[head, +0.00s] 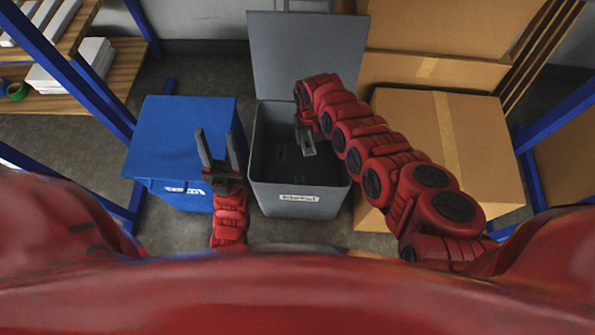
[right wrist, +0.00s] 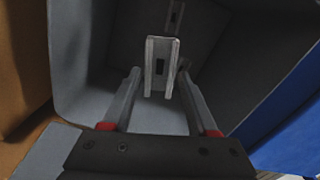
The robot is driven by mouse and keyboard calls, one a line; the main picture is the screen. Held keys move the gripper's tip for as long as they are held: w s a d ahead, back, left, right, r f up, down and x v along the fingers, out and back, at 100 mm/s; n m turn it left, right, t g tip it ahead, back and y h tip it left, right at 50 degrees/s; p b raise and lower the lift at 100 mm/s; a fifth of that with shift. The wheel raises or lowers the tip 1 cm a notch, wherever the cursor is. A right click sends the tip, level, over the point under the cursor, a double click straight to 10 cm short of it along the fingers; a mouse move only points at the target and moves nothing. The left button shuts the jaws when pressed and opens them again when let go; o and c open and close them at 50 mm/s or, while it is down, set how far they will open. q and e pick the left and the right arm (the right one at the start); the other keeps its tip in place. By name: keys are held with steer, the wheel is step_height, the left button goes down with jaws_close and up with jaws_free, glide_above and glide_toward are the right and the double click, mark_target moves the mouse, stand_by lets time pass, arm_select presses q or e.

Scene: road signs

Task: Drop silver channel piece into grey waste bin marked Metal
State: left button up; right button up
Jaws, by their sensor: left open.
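The silver channel piece (head: 308,144) is over the open grey bin (head: 299,198), whose front label reads Metal. My right gripper (head: 303,126) reaches into the bin's opening from the right, above its floor. In the right wrist view its fingers (right wrist: 160,75) stand either side of the channel piece (right wrist: 160,52) and appear shut on it, though contact is hard to see. A second grey slotted piece (right wrist: 175,16) shows deeper in the bin. My left gripper (head: 218,152) is open and empty, above the blue bin's right edge.
A closed blue bin (head: 178,130) stands left of the grey one. The grey bin's lid (head: 307,55) stands raised at the back. Cardboard boxes (head: 480,135) are on the right. A blue-framed shelf (head: 95,85) is at left; a blue post (head: 560,120) is at right.

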steer(key=o, duration=0.3)
steer(key=shift+r+p, duration=0.3)
steer(key=shift+r, duration=0.1)
steer(key=shift+r+p, duration=2.25)
steer(key=shift+r, duration=6.05)
